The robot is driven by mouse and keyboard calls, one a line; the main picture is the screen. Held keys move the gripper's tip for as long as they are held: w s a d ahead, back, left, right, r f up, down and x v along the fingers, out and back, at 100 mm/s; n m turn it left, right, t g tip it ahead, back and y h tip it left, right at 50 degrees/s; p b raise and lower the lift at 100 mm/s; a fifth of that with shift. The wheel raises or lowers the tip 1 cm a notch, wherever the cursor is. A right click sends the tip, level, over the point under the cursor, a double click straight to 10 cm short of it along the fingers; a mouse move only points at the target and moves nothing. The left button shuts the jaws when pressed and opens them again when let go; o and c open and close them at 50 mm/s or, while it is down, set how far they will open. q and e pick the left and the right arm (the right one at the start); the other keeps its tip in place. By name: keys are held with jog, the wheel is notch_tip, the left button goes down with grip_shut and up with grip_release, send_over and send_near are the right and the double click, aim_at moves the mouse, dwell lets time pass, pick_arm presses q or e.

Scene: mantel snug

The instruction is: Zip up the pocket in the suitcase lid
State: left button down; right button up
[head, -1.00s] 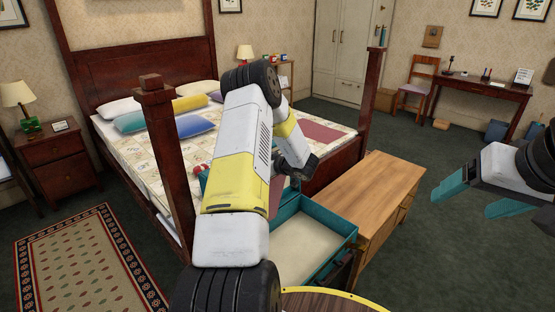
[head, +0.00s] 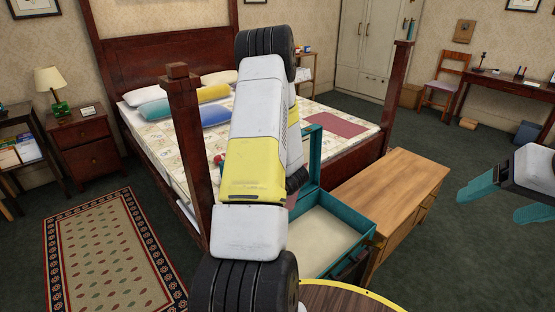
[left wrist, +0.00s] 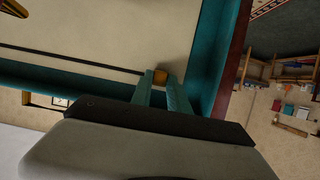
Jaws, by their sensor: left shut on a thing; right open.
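The teal suitcase (head: 363,232) lies open on a wooden bench, its lid (head: 314,172) raised on the side towards the bed. My left arm covers much of the lid in the head view and hides my left gripper. In the left wrist view the lid's cream lining (left wrist: 130,25) has a dark zip line (left wrist: 70,58) running to my left gripper (left wrist: 161,80). The gripper is shut on a small brass-coloured zip pull (left wrist: 161,75), near the teal lid edge. My right gripper (head: 502,202) is open and empty at the right, away from the suitcase.
The wooden bench (head: 400,190) has a clear top right of the suitcase. The bed's dark posts (head: 183,150) stand close to my left arm. A round yellow-edged table top (head: 345,298) is at the bottom.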

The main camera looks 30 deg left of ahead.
pick_arm(q)
jog(key=shift+s+a, duration=0.1)
jog(key=c, duration=1.2)
grip_release()
jog(key=shift+c, duration=0.2)
jog(key=v, duration=0.7)
jog(key=shift+s+d, duration=0.15)
jog(key=shift+d, duration=0.2)
jog(key=shift+r, duration=0.15)
